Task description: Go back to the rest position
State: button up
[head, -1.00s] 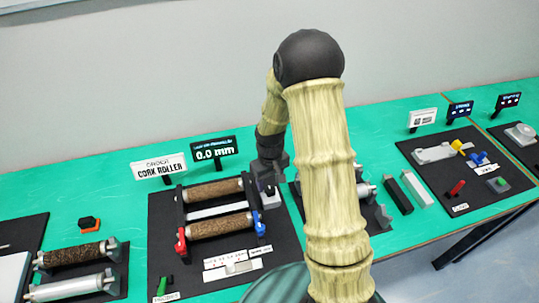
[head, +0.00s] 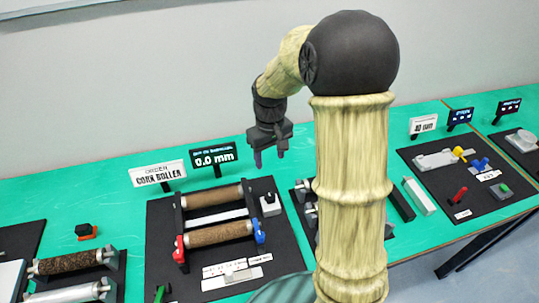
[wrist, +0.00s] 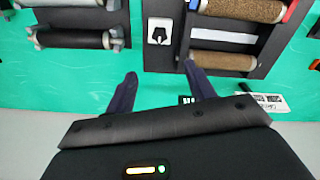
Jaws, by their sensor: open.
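My gripper (head: 270,158) hangs in the air above the back edge of the green table, behind the cork roller station. Its two dark fingers are apart with nothing between them. In the wrist view my gripper (wrist: 160,88) is open over bare green table top. The cork roller station (head: 160,270) is a black board with two brown cork rollers (head: 215,196) in a dark frame. A small white box with a black knob (head: 270,204) stands right of the rollers and also shows in the wrist view (wrist: 160,33).
The "CORK ROLLER" sign (head: 158,173) and the "0.0 mm" display (head: 214,157) stand behind the station. Spare rollers (head: 70,262) lie at the left. Another board with coloured parts (head: 500,205) is at the right. The wall is close behind the table.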

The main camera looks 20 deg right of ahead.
dwell(0.3)
jog(key=s+m+t, duration=0.2)
jog(key=s+m, duration=0.1)
jog(key=s, duration=1.1)
jog(key=shift+s+f+t, duration=0.25)
jog(key=shift+t, duration=0.05)
jog(key=shift+c, duration=0.2)
jog(key=shift+w+a, duration=0.1)
jog(key=c, duration=0.3)
jog(key=shift+c, duration=0.2)
